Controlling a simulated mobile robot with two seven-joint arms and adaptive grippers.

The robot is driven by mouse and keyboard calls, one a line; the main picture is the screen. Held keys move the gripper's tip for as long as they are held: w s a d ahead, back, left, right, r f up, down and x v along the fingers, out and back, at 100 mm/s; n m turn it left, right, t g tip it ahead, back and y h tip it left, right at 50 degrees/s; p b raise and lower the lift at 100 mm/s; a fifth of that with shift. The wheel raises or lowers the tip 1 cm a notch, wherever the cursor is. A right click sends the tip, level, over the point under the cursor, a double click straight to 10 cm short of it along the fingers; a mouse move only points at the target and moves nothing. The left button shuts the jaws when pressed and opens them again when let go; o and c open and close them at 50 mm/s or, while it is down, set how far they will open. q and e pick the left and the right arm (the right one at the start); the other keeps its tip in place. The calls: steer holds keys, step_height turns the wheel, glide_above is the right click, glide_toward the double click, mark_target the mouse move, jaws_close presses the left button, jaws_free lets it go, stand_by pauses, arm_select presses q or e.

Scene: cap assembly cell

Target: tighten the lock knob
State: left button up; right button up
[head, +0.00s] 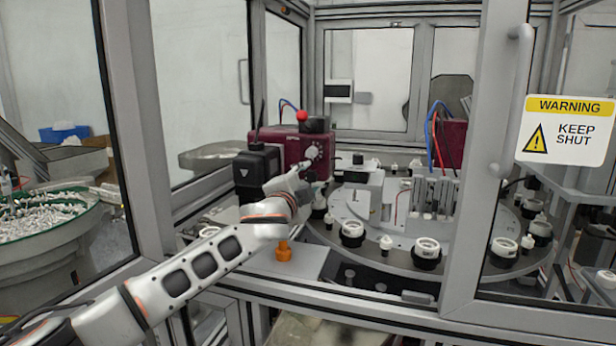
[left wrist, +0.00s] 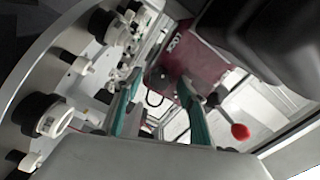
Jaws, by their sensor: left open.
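My left arm reaches in from the left, with its left gripper (head: 316,180) in front of a maroon machine head (head: 291,142). In the left wrist view the two teal fingers (left wrist: 158,90) are apart, with nothing held between them. The machine head (left wrist: 186,68) shows beyond them. A round grey knob (head: 312,152) is on the machine's face, just above the gripper. An orange knob (head: 284,252) stands on the front ledge, below the gripper and apart from it. I cannot tell which is the lock knob. My right gripper is not in view.
A rotary table (head: 395,262) carries several black holders with white caps (head: 428,248). A red ball (head: 302,116) tops the machine and shows at right in the left wrist view (left wrist: 240,131). Door frames (head: 478,150) flank the opening. A warning sign (head: 567,130) hangs right.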

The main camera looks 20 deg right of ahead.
arm_select(q)
steer(key=shift+w+d, duration=0.25)
steer(key=shift+w, duration=0.05)
steer(key=shift+s, duration=0.15)
steer(key=c, duration=1.1)
